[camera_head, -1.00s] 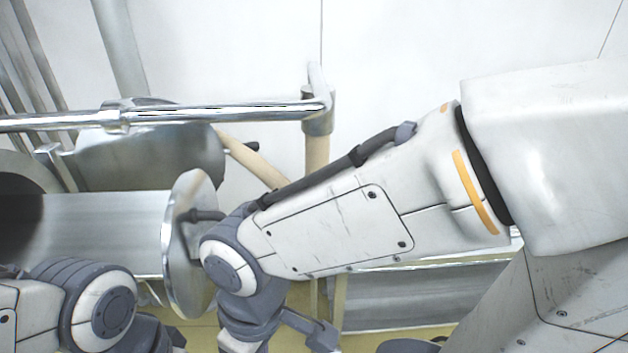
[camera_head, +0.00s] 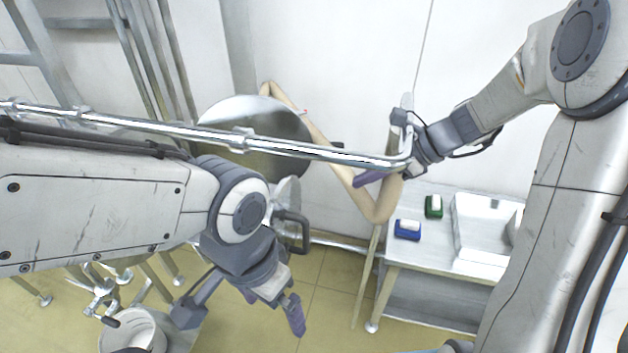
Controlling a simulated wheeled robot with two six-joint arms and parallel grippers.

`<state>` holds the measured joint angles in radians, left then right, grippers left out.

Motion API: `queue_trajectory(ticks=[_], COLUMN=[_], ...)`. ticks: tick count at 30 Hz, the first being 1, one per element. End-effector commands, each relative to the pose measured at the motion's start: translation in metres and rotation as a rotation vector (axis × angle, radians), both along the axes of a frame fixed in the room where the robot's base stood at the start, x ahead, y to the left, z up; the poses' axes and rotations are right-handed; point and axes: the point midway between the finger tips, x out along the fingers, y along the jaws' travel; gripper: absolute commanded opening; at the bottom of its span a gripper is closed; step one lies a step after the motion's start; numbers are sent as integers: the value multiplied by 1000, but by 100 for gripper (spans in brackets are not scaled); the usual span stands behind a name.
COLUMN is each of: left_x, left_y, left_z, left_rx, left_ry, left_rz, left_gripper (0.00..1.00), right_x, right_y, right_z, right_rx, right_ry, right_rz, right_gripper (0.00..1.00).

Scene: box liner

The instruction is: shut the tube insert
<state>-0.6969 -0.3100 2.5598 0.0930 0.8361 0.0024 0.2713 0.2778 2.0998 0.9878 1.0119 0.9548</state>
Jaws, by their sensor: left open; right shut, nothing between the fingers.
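A metal disc (camera_head: 289,190) with a dark handle (camera_head: 294,226) shows behind my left forearm. It looks like the end of the tube insert; the tube behind it is hidden, so I cannot tell how far it is shut. My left gripper (camera_head: 272,307) points down, open and empty, below and in front of the handle, apart from it. My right gripper (camera_head: 388,148) is shut beside the bent right end of a chrome rail (camera_head: 320,151). I cannot tell whether it touches the rail.
A larger round metal plate (camera_head: 262,122) stands behind the rail. A beige bent tube (camera_head: 380,204) hangs at the rail's end. A side table (camera_head: 430,262) at right holds a blue item (camera_head: 407,230) and a green item (camera_head: 433,207). A bucket (camera_head: 135,330) stands lower left.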

Motion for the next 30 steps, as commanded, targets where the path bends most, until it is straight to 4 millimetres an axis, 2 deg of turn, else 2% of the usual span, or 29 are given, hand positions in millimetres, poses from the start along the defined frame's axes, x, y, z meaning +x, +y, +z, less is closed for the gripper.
queue_trajectory(ticks=[5,15,21,30], left_x=[0,0,0,0], left_y=[0,0,0,0], left_z=[3,12,27,29], left_rx=[1,0,0,0], left_ry=[1,0,0,0], left_rz=[0,1,-1,-2], left_gripper=[100,100,100,100], right_x=[4,19,29,33], right_y=[16,65,92,102], right_z=[-18,-69,-67,-69], right_rx=[1,-2,-2,-2], right_ry=[8,7,1,-1], right_rz=[-1,3,3,0], right_gripper=[0,0,0,0])
